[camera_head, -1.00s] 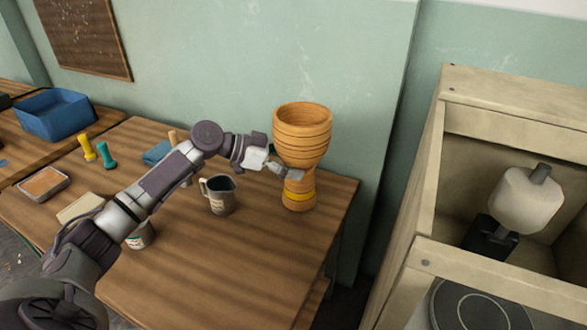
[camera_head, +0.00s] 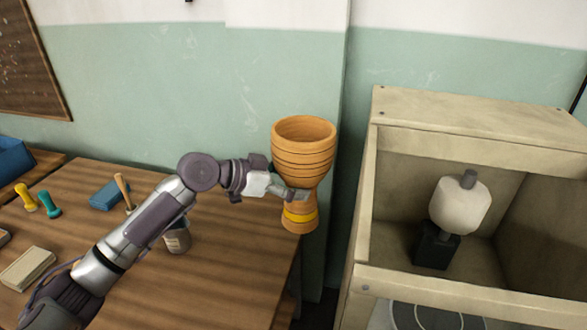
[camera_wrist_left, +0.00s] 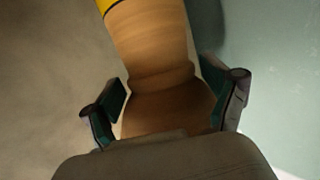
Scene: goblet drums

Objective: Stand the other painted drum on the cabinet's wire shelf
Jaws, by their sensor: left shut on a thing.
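The drum (camera_head: 304,150) is a goblet shape in orange wood with dark rings on its bowl and a yellow band (camera_head: 299,216) near its foot. It is upright, in front of the wall by the table's right end. My left gripper (camera_head: 290,194) is shut on its narrow waist. In the left wrist view the drum (camera_wrist_left: 152,45) runs between the two fingers (camera_wrist_left: 170,105). The beige cabinet (camera_head: 470,135) stands at the right with an open compartment. I cannot make out a wire shelf or another drum. My right gripper is not in view.
A pale rounded object (camera_head: 460,207) on a black base stands inside the cabinet compartment. The wooden table (camera_head: 225,270) at left carries a metal jug (camera_head: 177,238), a blue block (camera_head: 108,195) and yellow and teal tools. A gap separates table and cabinet.

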